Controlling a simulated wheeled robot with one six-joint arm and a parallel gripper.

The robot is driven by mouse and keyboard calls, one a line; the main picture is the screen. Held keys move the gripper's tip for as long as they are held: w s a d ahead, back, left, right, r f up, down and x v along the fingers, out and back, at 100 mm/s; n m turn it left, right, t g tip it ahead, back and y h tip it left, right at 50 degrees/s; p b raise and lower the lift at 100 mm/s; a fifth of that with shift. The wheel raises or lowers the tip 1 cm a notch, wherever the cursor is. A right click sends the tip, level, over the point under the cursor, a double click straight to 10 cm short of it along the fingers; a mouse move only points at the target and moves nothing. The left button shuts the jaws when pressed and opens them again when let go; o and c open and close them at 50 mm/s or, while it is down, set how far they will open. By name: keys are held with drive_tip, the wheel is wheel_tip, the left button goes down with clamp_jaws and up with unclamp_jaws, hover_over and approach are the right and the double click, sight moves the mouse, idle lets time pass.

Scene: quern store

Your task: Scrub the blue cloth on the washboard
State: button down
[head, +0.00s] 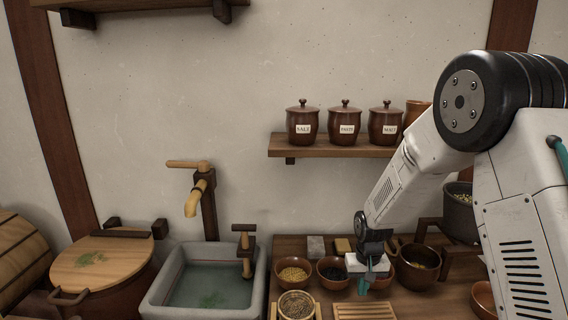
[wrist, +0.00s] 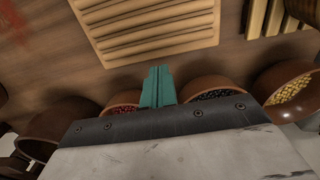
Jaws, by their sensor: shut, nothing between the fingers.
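My gripper (head: 364,286) has teal fingers pressed together with nothing between them. It points down above the table, in front of the row of bowls. In the wrist view its fingers (wrist: 158,85) show between two bowls, short of a ridged wooden board. This board, which looks like the washboard (wrist: 150,30), lies flat on the table with no cloth on the part in view. In the head view the washboard (head: 364,311) is at the bottom edge, just below the fingers and partly cut off. I see no blue cloth in either view.
Bowls of yellow grain (head: 293,274), dark berries (head: 332,274) and red berries (wrist: 122,103) stand close around my gripper. A round sieve (head: 296,305) is left of the washboard. A stone basin of water (head: 205,292) stands further left. A shelf (head: 330,149) with lidded jars hangs above.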

drive_tip(key=shift+w+f, duration=0.15)
drive_tip(key=shift+w, duration=3.3)
drive_tip(key=shift+f, duration=0.15)
drive_tip(key=shift+w+f, duration=0.1)
drive_tip(key=shift+w+d+f, duration=0.1)
drive_tip(key=shift+w+f, duration=0.05)
drive_tip(key=shift+w, duration=4.25)
drive_tip(key=shift+w+f, duration=0.1)
drive_tip(key=shift+w, duration=0.05)
drive_tip(key=shift+w, duration=0.1)
wheel_tip(320, 180, up, 8)
drive_tip(key=shift+f, duration=0.1)
